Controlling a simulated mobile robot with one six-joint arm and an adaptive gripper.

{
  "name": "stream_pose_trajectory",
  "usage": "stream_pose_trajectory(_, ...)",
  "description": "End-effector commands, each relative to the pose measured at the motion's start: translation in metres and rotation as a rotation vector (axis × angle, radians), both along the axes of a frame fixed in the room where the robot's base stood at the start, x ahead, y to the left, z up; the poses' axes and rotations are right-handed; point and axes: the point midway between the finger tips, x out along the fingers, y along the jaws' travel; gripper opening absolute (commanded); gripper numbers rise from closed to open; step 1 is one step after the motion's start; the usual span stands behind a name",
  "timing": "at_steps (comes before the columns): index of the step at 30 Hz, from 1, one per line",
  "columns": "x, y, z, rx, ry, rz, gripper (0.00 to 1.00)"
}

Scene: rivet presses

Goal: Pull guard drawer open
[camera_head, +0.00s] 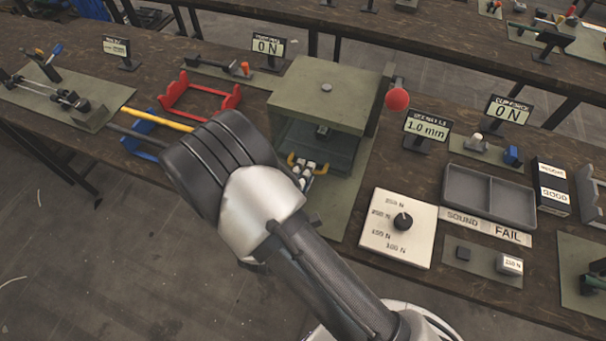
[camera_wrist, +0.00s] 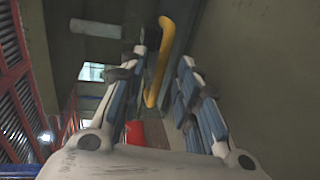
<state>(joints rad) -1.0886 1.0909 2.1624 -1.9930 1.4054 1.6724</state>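The press (camera_head: 325,95) is a green housing with a flat top near the middle of the head view. Its guard drawer has a yellow handle (camera_head: 291,160) low on the front, partly covered by my gripper (camera_head: 303,176). The wrist view shows the yellow handle (camera_wrist: 166,62) as a bent bar between and beyond my two fingers (camera_wrist: 163,95). The fingers are spread, with a gap around the bar, and no closed grip shows. I cannot tell how far the drawer is out, since my wrist and the press top hide much of it.
A red ball knob (camera_head: 397,99) stands right of the press. A dial box (camera_head: 398,228) and a grey two-part tray (camera_head: 489,195) lie further right. Red (camera_head: 200,96) and blue (camera_head: 142,137) cradles lie to the left. The floor in front of the bench is clear.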

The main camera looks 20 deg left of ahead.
Motion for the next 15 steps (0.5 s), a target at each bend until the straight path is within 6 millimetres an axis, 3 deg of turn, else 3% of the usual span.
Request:
stream_pose_trajectory(10,0.0036,0.0000,-0.0006,-0.001,0.000,0.001,0.29)
stream_pose_trajectory(15,0.0035,-0.0001,-0.0005,-0.001,0.000,0.001,0.18)
